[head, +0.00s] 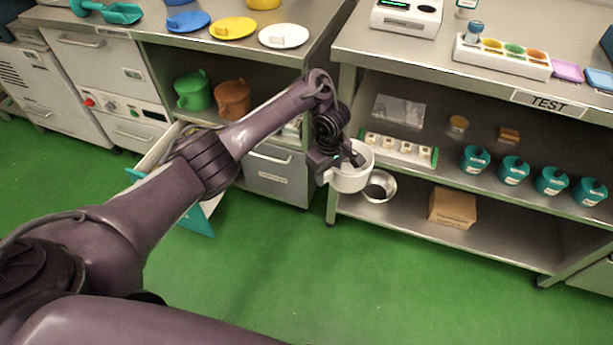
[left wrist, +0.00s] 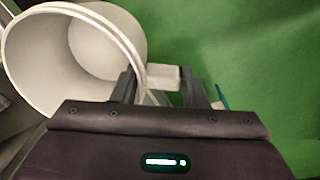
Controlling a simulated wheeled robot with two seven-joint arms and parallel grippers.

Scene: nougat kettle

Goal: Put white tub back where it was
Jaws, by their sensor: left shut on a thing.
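The white tub (head: 350,179) is in my left gripper (head: 337,163), in front of the left end of the right-hand bench's shelves. In the left wrist view the tub (left wrist: 120,20) shows its open mouth and looks empty inside. The left gripper (left wrist: 170,85) is shut on the tub's small side handle, which sits between the two fingers. The tub is off any surface, with green floor beyond it. My right gripper is not in view.
Green (head: 193,91) and brown (head: 233,99) tubs stand on the left bench's shelf. Blue, yellow and white lids (head: 283,36) lie on its top. A drawer (head: 160,150) stands open below. A metal bowl (head: 386,182) and brown box (head: 452,208) sit on the right bench's lower shelf.

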